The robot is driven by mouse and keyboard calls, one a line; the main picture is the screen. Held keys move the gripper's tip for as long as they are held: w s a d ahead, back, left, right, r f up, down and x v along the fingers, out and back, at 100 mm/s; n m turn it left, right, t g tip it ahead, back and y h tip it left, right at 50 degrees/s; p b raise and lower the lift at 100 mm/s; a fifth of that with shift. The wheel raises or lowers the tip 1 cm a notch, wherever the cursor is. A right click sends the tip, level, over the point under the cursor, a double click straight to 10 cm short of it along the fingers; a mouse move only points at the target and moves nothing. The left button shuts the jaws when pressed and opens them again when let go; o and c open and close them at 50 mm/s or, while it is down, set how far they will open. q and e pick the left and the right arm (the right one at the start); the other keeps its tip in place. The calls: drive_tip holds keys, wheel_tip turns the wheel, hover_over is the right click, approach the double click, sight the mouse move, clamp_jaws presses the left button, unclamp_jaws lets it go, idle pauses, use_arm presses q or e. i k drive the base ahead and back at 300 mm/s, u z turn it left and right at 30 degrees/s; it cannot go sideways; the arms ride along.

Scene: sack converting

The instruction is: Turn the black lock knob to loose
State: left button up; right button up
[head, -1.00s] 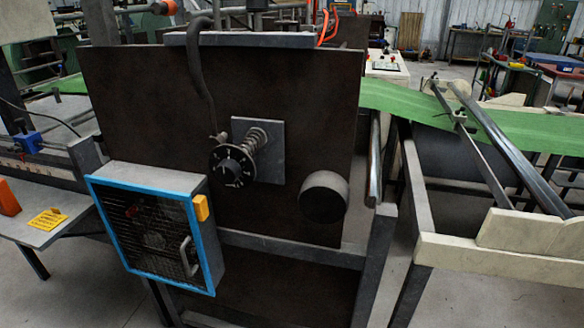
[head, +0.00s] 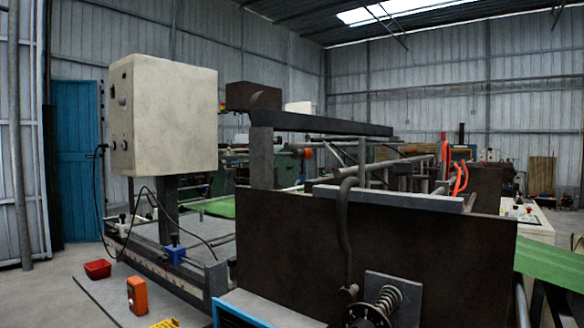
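A small black knob (head: 174,239) stands on top of a blue block (head: 175,255) on the scaled rail at the left; no loose or lock marking on it can be read. A black dial (head: 366,315) with white marks sits in front of a coil spring (head: 387,300) at the bottom edge, its lower part cut off. I cannot tell from the picture which of these is the lock knob. Neither of my grippers is in view.
A dark machine panel (head: 370,245) fills the lower right. A cream control box (head: 165,115) stands on a post at the left. Open floor (head: 40,300) is at the far left.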

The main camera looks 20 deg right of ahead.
sight(404, 168)
drive_tip(key=u, duration=0.55)
drive_tip(key=i, duration=1.3)
drive_tip(key=z, duration=1.2)
